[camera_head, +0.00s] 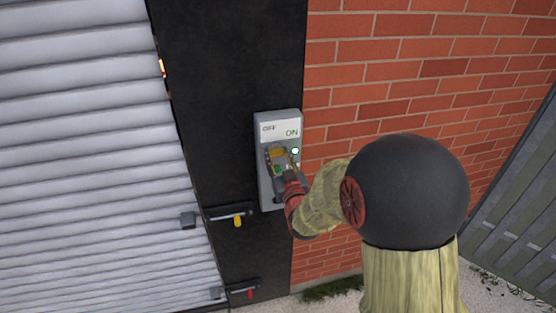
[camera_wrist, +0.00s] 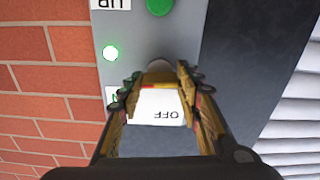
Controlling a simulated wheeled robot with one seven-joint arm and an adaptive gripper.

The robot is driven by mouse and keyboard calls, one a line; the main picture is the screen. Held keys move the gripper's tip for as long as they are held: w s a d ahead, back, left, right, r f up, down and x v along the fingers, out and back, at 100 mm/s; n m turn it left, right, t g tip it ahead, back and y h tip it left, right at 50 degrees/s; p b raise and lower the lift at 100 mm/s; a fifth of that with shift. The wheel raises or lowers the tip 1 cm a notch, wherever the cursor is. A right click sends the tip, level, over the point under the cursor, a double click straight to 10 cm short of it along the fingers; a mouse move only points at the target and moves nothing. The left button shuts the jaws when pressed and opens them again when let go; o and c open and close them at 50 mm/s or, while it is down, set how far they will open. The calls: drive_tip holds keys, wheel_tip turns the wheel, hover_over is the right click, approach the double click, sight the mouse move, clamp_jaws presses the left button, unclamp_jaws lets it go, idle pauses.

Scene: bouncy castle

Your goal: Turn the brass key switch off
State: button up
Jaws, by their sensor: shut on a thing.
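The grey switch box (camera_head: 264,189) is fixed to a dark panel beside the brick wall. Its top label reads OFF on the left and ON on the right, and a small green light (camera_head: 295,151) glows below ON. My gripper (camera_head: 278,155) is against the front of the box, below the label. In the wrist view my gripper (camera_wrist: 158,82) is shut on the brass key (camera_wrist: 158,67), of which only a small rounded part shows between the fingertips. The fingers hide the rest, so I cannot tell which way the key points. The OFF label (camera_wrist: 160,105) appears upside down there.
A green button (camera_wrist: 160,5) sits on the same box. A ribbed white shutter (camera_head: 90,150) lies left of the panel, with latches with a yellow tag (camera_head: 238,221) and a red tag (camera_head: 250,294) below. The brick wall (camera_head: 400,90) is close on the right.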

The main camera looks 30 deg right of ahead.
drive_tip(key=n+b, duration=1.6)
drive_tip(key=b, duration=0.8)
drive_tip(key=shift+f+n, duration=0.1)
drive_tip(key=shift+n, duration=0.3)
drive_tip(key=o, duration=1.1)
drive_tip(key=shift+o, duration=0.3)
drive_tip(key=shift+s, duration=0.15)
drive_tip(key=v, duration=1.1)
drive_tip(key=shift+s, duration=0.4)
